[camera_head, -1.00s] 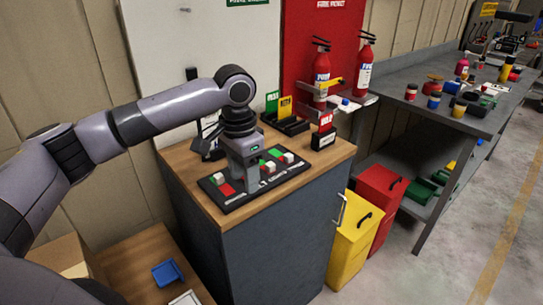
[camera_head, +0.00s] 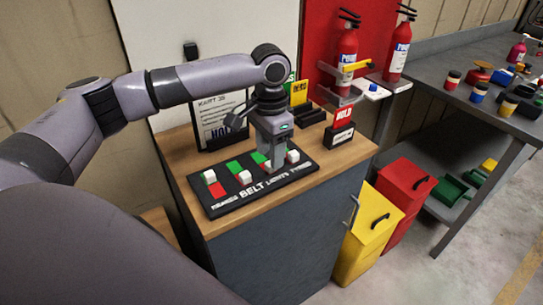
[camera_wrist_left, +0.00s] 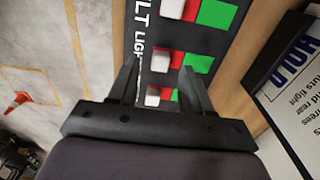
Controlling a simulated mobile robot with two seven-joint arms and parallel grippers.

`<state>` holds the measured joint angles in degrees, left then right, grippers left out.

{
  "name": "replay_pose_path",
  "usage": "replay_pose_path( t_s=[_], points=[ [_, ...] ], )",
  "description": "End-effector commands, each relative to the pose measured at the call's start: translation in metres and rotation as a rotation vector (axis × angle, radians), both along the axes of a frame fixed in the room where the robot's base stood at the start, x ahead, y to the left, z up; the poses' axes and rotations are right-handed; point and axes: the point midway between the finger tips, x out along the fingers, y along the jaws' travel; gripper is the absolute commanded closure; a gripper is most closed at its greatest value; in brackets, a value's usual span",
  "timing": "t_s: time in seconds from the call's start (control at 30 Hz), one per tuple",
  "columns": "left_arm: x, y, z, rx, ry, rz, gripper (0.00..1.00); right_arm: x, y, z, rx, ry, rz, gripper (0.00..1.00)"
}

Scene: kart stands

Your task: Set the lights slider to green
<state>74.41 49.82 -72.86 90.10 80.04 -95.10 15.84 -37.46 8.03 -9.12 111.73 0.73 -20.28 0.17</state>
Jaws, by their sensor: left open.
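The black slider panel (camera_head: 205,205) lies on the wooden cabinet top, with several white knobs over red and green fields. Its printed labels include BELT, LIGHTS and TYRES. In the left wrist view the lights knob (camera_wrist_left: 160,62) sits at the label end of its slot, by the red field; its green field (camera_wrist_left: 198,63) is bare at the far end. My left gripper (camera_head: 277,165) points down over the lights and tyres side, open, partly hiding the sliders in the head view. In the left wrist view its fingers (camera_wrist_left: 158,68) stand either side of the lights knob; contact cannot be told.
A belt knob (camera_head: 245,177) and a tyres knob (camera_head: 293,156) flank the lights slider. A HOLD card holder (camera_head: 340,130) stands right of the panel; a clipboard (camera_head: 222,115) stands behind. Yellow (camera_head: 368,235) and red (camera_head: 405,195) bins stand beside the cabinet.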

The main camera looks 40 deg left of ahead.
Motion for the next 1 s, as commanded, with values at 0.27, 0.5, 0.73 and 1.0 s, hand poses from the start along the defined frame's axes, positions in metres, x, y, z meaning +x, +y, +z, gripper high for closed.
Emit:
replay_pose_path(
  t_s=[0.27, 0.5, 0.73, 1.0],
  points=[
    [0.000, 0.000, -0.025, 0.000, -0.001, 0.001, 0.51, 0.000, 0.000, 0.002, 0.000, 0.000, 0.000, 0.57],
    [0.000, 0.000, -0.026, 0.000, -0.001, 0.001, 0.51, 0.001, 0.000, 0.002, 0.000, -0.002, 0.001, 0.57],
    [0.000, 0.000, -0.026, 0.000, -0.001, 0.001, 1.00, 0.002, 0.000, 0.003, 0.000, -0.003, 0.001, 0.57],
    [0.010, 0.022, -0.026, -0.001, -0.002, 0.007, 1.00, 0.002, 0.000, 0.003, 0.000, -0.003, 0.001, 0.57]
  ],
)
